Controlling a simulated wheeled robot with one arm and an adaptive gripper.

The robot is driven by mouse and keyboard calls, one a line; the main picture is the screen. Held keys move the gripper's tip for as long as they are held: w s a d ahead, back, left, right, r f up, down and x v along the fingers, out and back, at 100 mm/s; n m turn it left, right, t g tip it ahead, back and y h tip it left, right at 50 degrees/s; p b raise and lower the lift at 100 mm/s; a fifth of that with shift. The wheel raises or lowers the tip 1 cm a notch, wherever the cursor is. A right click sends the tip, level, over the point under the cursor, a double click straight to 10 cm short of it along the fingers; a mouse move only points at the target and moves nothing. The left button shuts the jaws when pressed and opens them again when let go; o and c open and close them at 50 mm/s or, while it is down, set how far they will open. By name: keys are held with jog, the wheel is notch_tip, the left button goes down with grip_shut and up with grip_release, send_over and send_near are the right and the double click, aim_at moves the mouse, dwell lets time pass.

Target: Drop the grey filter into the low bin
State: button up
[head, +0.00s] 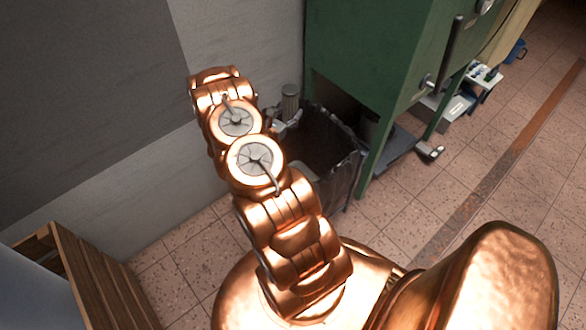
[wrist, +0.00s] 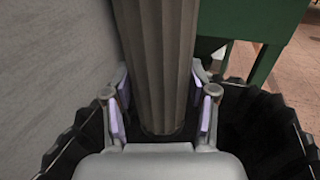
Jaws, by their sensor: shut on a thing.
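The grey filter (wrist: 160,60) is a ribbed cylinder that stands upright between my gripper's fingers in the wrist view. My gripper (wrist: 161,105) is shut on it, with a lilac pad on each side. In the head view the filter (head: 290,103) shows above the far rim of the bin, partly behind my arm. The low bin (head: 345,165) is black with a jagged rim. Its rim also shows in the wrist view (wrist: 285,110), on both sides of the gripper and below the filter. My arm hides the bin's left part.
A green machine (head: 360,50) on legs stands right behind the bin. A grey wall (head: 240,40) is close on the left. A wooden crate (head: 90,275) is at the lower left. Tiled floor (head: 400,205) is free to the right.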

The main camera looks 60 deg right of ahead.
jog(key=shift+s+d+f+m+g, duration=0.15)
jog(key=shift+s+f+g, duration=0.1)
jog(key=shift+s+f, duration=0.25)
jog(key=shift+s+d+f+m+g, duration=0.15)
jog(key=shift+s+f+g, duration=0.1)
jog(key=shift+s, duration=0.45)
notch_tip(320, 180, down, 6)
jog(key=b, duration=0.6)
jog(key=shift+a, duration=0.1)
jog(key=shift+r, duration=0.1)
jog(key=o, duration=1.5)
jog(key=shift+c, duration=0.2)
jog(key=a, duration=0.7)
jog(key=shift+a, duration=0.25)
